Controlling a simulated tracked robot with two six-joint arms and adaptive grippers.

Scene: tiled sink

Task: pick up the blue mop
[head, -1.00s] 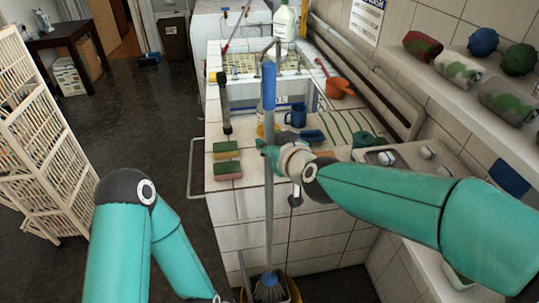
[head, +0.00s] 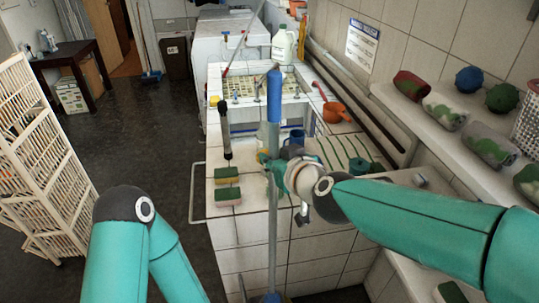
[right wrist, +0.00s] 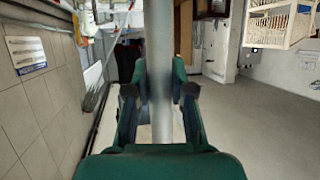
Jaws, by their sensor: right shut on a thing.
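The blue mop stands upright in the head view, with a blue grip (head: 274,100) on top of a long grey pole (head: 272,235). Its lower end is cut off by the bottom edge. My right gripper (head: 274,176) is shut around the pole below the blue grip. In the right wrist view, the pole (right wrist: 161,50) runs vertically between the two fingers of the right gripper (right wrist: 160,92). My left arm bends at the lower left, and its gripper is out of frame.
A white tiled counter (head: 250,245) stands behind the mop, with sponges (head: 227,185), a blue mug (head: 296,138) and an orange pot (head: 335,112). A shelf (head: 440,140) runs along the right wall. White crates (head: 40,150) stand left.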

